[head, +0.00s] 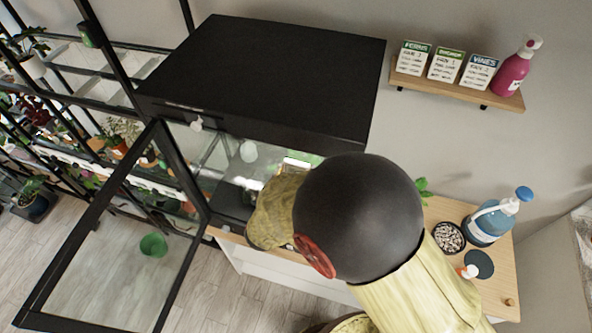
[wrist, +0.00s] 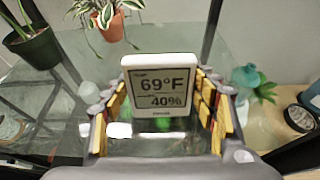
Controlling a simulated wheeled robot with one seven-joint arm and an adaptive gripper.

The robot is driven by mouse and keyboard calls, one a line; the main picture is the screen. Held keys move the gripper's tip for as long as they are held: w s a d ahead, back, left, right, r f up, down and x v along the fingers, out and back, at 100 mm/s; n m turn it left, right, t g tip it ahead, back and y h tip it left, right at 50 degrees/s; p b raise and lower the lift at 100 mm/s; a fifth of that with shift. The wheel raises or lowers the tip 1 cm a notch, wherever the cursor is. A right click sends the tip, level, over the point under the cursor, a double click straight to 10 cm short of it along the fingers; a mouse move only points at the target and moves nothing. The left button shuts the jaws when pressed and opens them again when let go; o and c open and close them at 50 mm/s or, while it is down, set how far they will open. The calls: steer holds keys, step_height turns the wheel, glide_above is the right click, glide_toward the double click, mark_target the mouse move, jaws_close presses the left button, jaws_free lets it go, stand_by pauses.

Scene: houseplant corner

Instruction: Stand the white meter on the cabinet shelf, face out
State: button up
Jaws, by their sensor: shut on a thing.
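The white meter (wrist: 160,60) is in the wrist view, between the yellow-padded fingers of my gripper (wrist: 160,105). My gripper is shut on its sides. Its screen faces the wrist camera, upright in that picture, and reads 69°F and 40%. The black-framed glass cabinet (head: 270,75) is in the head view, with its glass door (head: 115,240) swung open to the left. My arm reaches to its front opening and hides the gripper and meter there. A clear glass surface (wrist: 185,38) shows behind the meter. I cannot tell whether the meter touches a shelf.
In the wrist view, a dark green pot (wrist: 35,48) and a terracotta pot (wrist: 111,27) with plants are beyond the glass. A blue pump bottle (head: 487,222) and a pebble bowl (head: 448,237) stand on the wooden top at right. A wall shelf (head: 455,88) holds cards and a pink bottle.

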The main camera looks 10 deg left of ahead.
steer(key=shift+f, duration=0.2)
steer(key=o, duration=1.2)
steer(key=shift+c, duration=0.2)
steer(key=shift+r, duration=0.2)
steer(key=shift+s+a+r, duration=0.15)
steer(key=shift+s, duration=0.15)
steer(key=v, duration=1.1)
steer(key=shift+b, duration=0.4)
